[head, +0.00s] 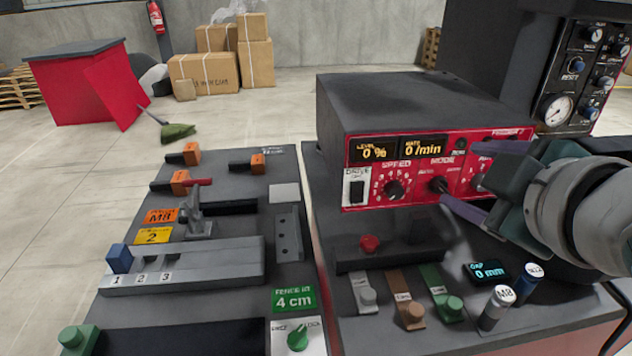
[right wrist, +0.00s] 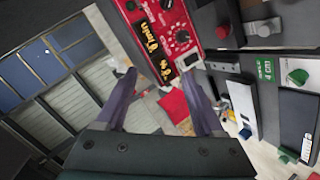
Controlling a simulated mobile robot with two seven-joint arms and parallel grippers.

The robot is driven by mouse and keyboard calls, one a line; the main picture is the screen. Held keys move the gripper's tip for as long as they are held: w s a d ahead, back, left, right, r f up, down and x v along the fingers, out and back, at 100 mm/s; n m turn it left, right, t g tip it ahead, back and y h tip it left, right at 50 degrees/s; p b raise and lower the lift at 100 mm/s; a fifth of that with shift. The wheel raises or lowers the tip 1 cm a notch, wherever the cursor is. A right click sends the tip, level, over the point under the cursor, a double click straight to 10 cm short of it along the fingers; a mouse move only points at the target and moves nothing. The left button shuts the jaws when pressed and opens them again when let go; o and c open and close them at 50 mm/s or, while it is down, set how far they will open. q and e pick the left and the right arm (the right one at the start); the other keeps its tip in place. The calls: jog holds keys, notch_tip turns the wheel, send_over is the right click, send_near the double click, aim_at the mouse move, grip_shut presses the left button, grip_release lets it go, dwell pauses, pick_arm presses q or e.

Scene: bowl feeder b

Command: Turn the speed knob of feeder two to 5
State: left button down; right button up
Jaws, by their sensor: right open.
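The red panel (head: 365,197) of the dark feeder box carries a label that seems to read "FEEDER 2". Its speed knob (head: 394,187) is black with numbers around it; I cannot read its setting. The speed knob also shows in the right wrist view (right wrist: 182,37). A middle knob (head: 438,184) sits to its right. The displays read 0 % (head: 374,150) and 0/min (head: 423,147). My right gripper (head: 457,174) is open and empty, its purple fingers in front of the panel's right part, partly covering a third knob. It stands right of the speed knob. My left gripper is out of view.
A red button (head: 370,244), several coloured levers and two cylinders (head: 497,307) stand below the panel. A fixture bench (head: 215,215) is at the left. A gauge panel (head: 558,110) is at the back right.

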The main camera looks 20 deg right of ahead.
jog(key=w+d+f+n+t+b, duration=0.1)
jog(key=w+f+n+t+b, duration=0.15)
jog(key=f+b, duration=0.6)
jog(key=n+t+b, duration=0.3)
jog(key=n+b, duration=0.2)
jog(key=b, duration=0.7)
send_near(396, 194)
pick_arm(q)
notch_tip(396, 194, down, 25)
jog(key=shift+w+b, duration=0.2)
jog(key=shift+b, duration=0.15)
pick_arm(e)
jog(key=x, duration=0.8)
jog(key=shift+w+d, duration=0.1)
jog(key=shift+w, duration=0.1)
jog(key=shift+c, duration=0.2)
grip_shut()
